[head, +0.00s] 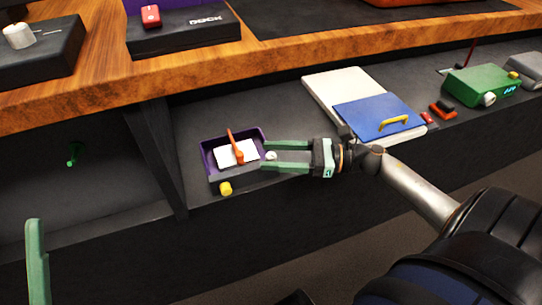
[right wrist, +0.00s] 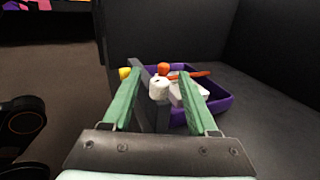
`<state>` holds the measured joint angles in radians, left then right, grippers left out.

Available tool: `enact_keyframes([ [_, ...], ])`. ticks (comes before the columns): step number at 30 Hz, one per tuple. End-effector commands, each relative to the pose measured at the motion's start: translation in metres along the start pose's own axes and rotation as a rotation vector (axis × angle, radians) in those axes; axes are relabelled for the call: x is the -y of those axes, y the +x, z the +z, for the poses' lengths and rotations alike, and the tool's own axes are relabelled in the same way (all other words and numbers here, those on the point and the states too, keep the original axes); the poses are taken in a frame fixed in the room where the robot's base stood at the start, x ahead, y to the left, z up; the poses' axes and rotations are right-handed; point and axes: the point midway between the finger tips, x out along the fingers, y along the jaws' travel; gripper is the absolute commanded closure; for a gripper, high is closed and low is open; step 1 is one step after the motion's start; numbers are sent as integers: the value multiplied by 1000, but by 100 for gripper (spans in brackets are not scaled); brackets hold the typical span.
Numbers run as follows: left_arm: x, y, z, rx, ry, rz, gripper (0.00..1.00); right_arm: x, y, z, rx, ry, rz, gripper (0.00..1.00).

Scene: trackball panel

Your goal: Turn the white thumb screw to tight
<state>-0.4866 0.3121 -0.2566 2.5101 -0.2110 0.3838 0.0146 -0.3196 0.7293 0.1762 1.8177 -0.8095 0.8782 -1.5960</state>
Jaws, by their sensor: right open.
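The white thumb screw (head: 271,156) sits at the right side of a purple tray-like unit (head: 206,160) on the lower shelf. It also shows in the right wrist view (right wrist: 159,89) as a white knob with a small dark mark on top. My right gripper (head: 265,155) is open, with its green fingers on either side of the screw. In the right wrist view gaps show between the screw and both fingers. A green finger of my left gripper (head: 37,262) shows at the lower left, far from the screw; the rest of it is out of frame.
The purple unit holds a white block with an orange lever (head: 236,147), and a yellow knob (head: 225,188) is on its front. A shelf divider (head: 158,160) stands left of it. A blue-and-white panel (head: 380,115) and a green box (head: 480,85) are to the right. The wooden counter (head: 250,55) overhangs behind.

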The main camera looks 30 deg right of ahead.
Motion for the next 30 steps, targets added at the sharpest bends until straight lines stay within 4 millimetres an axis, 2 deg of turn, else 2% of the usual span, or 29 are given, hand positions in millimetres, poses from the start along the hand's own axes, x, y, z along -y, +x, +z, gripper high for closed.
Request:
enact_keyframes([
  [4,-1,-1,2,3,0,0,50,0,8,0,0,-2,0,41],
  [12,0,-1,1,2,-3,-6,50,0,10,0,0,0,-1,41],
  [27,0,-1,1,-1,-4,-8,50,0,9,0,0,0,0,97],
  [30,0,-1,1,-1,-3,-7,50,0,9,0,0,0,0,100],
])
